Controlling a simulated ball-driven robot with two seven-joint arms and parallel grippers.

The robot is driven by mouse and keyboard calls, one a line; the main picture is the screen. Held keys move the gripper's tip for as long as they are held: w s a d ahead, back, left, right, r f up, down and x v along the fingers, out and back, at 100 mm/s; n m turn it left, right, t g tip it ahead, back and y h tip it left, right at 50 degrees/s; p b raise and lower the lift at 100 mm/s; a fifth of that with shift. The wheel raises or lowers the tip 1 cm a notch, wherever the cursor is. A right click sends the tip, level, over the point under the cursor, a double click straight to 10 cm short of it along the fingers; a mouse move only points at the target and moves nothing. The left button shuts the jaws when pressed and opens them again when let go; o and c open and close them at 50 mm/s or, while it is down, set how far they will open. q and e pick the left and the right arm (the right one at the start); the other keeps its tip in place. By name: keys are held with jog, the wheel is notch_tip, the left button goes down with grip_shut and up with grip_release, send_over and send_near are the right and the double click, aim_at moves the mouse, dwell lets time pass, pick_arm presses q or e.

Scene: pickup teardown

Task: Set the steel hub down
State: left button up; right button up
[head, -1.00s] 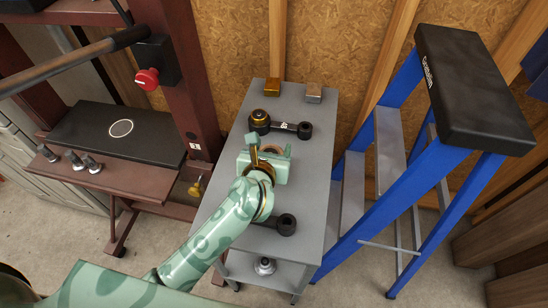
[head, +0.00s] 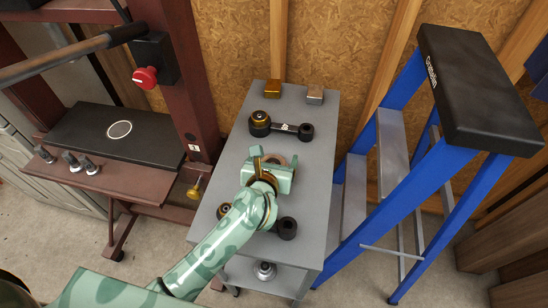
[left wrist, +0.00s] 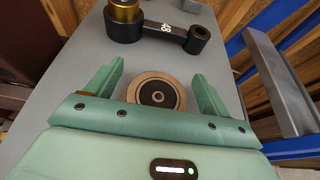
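A silver, round flanged piece (head: 264,269), which looks like the steel hub, stands on the lower shelf of the grey cart (head: 238,165). My left gripper (head: 275,168) is low over the cart's top, near its middle. Its two fingers (left wrist: 155,90) are wide apart in the left wrist view. Between them shows a round tan-rimmed disc with a dark centre (left wrist: 157,93), with a gap to each finger. In the head view the gripper partly hides this disc. My right gripper is not in view.
A black link with a brass-topped end (head: 282,128) lies behind the gripper; another black link end (head: 287,228) shows in front. A brass block (head: 273,88) and a silver block (head: 315,95) sit at the back. A blue ladder (head: 388,170) stands right, a red press (head: 190,90) left.

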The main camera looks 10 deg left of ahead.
pick_arm(q)
jog(key=shift+r, duration=0.25)
jog(key=p+v, duration=0.2)
jog(key=v, duration=1)
jog(key=shift+f, duration=0.1)
